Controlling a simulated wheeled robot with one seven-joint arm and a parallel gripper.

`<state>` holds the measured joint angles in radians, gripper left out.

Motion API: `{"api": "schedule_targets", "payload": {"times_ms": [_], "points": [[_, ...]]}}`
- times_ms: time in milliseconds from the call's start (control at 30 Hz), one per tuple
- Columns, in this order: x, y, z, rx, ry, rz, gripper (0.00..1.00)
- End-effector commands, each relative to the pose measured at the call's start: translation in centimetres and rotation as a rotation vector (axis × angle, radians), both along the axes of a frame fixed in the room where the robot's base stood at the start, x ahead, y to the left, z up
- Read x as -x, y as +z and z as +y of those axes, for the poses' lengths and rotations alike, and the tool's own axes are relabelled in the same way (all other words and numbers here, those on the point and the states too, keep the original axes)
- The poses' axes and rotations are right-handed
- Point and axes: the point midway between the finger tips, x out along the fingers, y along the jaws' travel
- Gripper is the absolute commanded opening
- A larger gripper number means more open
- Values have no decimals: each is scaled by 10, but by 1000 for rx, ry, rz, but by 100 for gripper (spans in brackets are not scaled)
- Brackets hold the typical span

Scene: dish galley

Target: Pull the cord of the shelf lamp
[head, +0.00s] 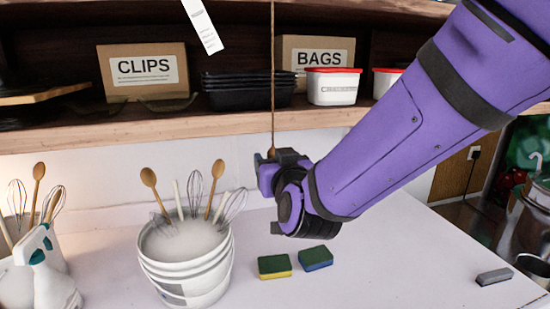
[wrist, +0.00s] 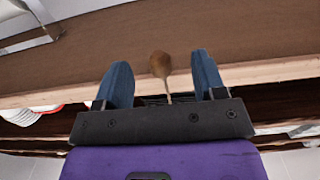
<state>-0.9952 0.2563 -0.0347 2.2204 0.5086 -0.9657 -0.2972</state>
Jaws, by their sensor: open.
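The lamp cord (head: 272,80) hangs straight down from above the top edge of the head view, in front of the shelf. Its brown pull knob (wrist: 160,64) shows between my gripper's two blue fingers in the wrist view, with a finger on each side and a gap to both. My gripper (wrist: 163,75) is open. In the head view my gripper (head: 270,165) is at the cord's lower end, just below the shelf edge, and largely hides the knob. The lamp itself is not in view.
The wooden shelf (head: 215,123) carries a CLIPS box (head: 145,72), a BAGS box (head: 318,50), black trays (head: 248,90) and red-lidded tubs (head: 333,87). A white tag (head: 203,25) hangs above. Below are a utensil bucket (head: 187,262), two sponges (head: 274,266) and a spray bottle (head: 42,265).

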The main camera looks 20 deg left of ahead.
Motion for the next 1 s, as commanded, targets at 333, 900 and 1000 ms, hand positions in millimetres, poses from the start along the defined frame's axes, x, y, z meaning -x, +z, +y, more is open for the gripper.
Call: {"api": "schedule_targets", "payload": {"times_ms": [333, 900, 1000], "points": [[26, 0, -16, -1, 2, 1, 64], [63, 1, -38, -1, 0, -1, 64], [64, 1, -39, -1, 0, -2, 64]]}}
